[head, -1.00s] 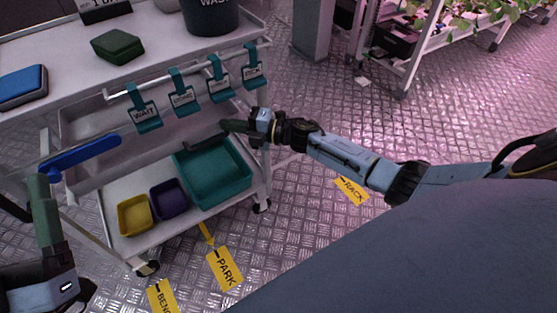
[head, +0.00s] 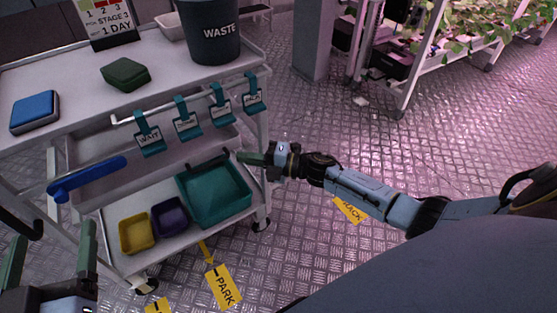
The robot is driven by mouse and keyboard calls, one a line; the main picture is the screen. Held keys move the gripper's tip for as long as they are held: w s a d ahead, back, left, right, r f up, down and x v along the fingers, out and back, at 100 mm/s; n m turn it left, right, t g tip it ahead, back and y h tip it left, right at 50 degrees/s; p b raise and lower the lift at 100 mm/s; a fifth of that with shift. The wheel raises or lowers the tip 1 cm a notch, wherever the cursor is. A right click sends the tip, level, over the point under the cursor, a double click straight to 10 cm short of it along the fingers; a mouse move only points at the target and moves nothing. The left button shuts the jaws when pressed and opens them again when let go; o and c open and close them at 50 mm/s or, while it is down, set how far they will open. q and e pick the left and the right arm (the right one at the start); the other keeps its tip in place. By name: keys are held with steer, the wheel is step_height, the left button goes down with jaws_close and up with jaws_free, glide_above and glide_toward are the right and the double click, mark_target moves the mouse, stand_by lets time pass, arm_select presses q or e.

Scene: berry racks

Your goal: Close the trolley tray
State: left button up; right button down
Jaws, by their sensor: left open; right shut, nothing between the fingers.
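The trolley (head: 75,92) stands at the left. Under its top is a grey tray (head: 160,177) with a long blue handle (head: 87,179) at its left front. The tray appears to stand partly out; how far I cannot tell. My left gripper (head: 50,255) is open and empty at the lower left, below the blue handle and apart from it. My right gripper (head: 244,157) is shut with nothing in it. It is by the tray's right end, above the teal bin's back right corner; whether it touches anything I cannot tell.
The lower shelf holds a teal bin (head: 222,200), a purple bin (head: 170,219) and a yellow bin (head: 136,234). Labelled teal tags (head: 185,123) hang from a rail. On top are a waste bucket (head: 211,40), green block (head: 125,74) and blue block (head: 35,112).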

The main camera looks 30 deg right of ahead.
arm_select(q)
step_height(320, 180, down, 8)
steer(key=s+a+g+y+p, duration=0.1)
steer(key=a+g+y, duration=0.1)
steer(key=g, duration=0.3)
steer(key=shift+s+p, duration=0.25)
steer(key=shift+p, duration=0.1)
arm_select(e)
steer(key=v, duration=0.7)
steer(key=shift+s+d, duration=0.2)
arm_select(q)
steer(key=shift+r, duration=0.1)
